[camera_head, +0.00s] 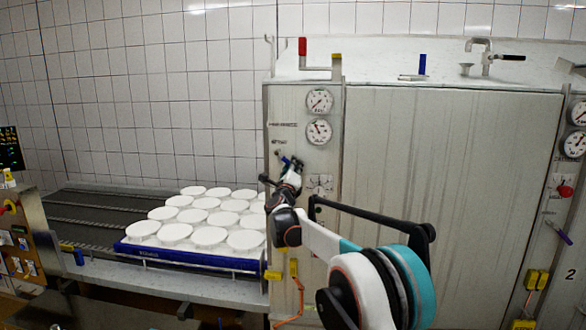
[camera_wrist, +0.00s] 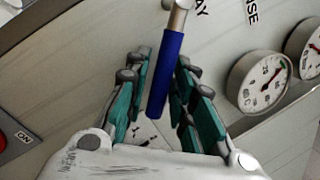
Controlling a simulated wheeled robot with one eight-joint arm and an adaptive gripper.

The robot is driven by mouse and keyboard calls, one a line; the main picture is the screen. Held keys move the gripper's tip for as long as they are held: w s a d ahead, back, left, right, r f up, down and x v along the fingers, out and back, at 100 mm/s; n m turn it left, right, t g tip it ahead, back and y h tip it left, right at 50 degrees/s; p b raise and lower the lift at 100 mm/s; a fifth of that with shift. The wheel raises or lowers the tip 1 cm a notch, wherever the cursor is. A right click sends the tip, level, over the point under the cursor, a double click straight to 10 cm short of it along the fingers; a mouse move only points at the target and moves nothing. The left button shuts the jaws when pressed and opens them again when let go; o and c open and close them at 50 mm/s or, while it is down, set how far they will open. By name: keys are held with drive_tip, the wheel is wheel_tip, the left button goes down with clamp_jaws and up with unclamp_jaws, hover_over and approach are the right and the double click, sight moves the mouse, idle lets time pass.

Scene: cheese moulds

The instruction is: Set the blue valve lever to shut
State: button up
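The blue valve lever (camera_wrist: 166,70) lies between my gripper's fingers in the wrist view, its metal stem running up to the top edge. In the head view a small part of the blue lever (camera_head: 285,160) shows on the left panel of the steel cabinet, below two gauges. My gripper (camera_wrist: 158,68) is open around the lever, with teal-padded fingers on both sides and small gaps between them and the handle. In the head view my gripper (camera_head: 291,170) is close against the panel and partly hides the lever and its marking.
Gauges (camera_head: 319,132) sit above the lever. A blue tray (camera_head: 190,257) of white moulds stands left of the cabinet. Another blue lever (camera_head: 562,233) and a red button (camera_head: 565,191) are on the right panel. A red-handled pipe (camera_head: 303,47) stands on top.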

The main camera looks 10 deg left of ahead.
clamp_jaws()
drive_tip(key=shift+f+m, duration=0.15)
drive_tip(key=shift+m, duration=0.15)
drive_tip(key=shift+a+f+m+g+h, duration=0.35)
drive_tip(key=shift+a+m+h, duration=0.45)
drive_tip(key=shift+m, duration=1.2)
drive_tip(key=shift+a+f+m+g+h, duration=0.2)
drive_tip(key=shift+a+f+m+h, duration=0.25)
drive_tip(key=shift+a+m, duration=1.15)
drive_tip(key=shift+a+f+m+g+h, duration=0.25)
drive_tip(key=shift+a+f+m+h, duration=0.3)
drive_tip(key=shift+m, duration=1.85)
drive_tip(key=shift+r, duration=0.15)
unclamp_jaws()
